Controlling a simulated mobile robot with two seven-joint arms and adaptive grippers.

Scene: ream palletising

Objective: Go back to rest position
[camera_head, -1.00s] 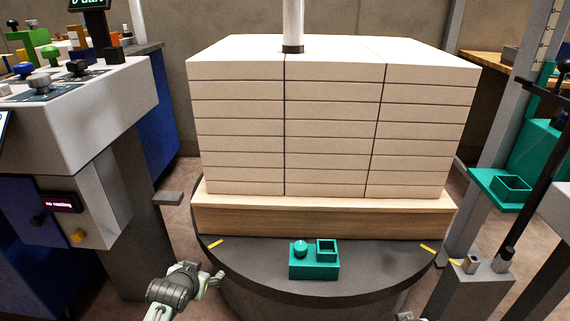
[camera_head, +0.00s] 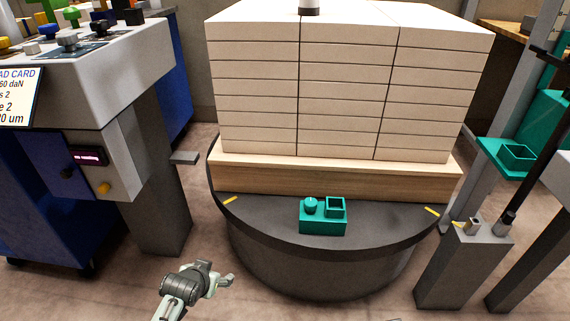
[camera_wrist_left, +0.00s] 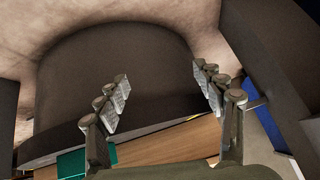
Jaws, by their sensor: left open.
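My left gripper (camera_head: 218,276) is in the lower left of the head view, in front of the round dark turntable (camera_head: 270,213) and apart from it. In the left wrist view its two fingers (camera_wrist_left: 165,100) stand wide apart with nothing between them. A stack of white reams (camera_head: 340,85) in three columns stands on a wooden pallet (camera_head: 330,181) on the turntable. A teal block (camera_head: 322,222) with a knob and a square socket sits at the turntable's front.
A grey and blue machine (camera_head: 105,85) with a small display and a card stands on the left, a short grey ledge (camera_head: 184,158) beside it. On the right are a grey post (camera_head: 462,268) and a teal tray (camera_head: 508,158). The floor in front of the turntable is clear.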

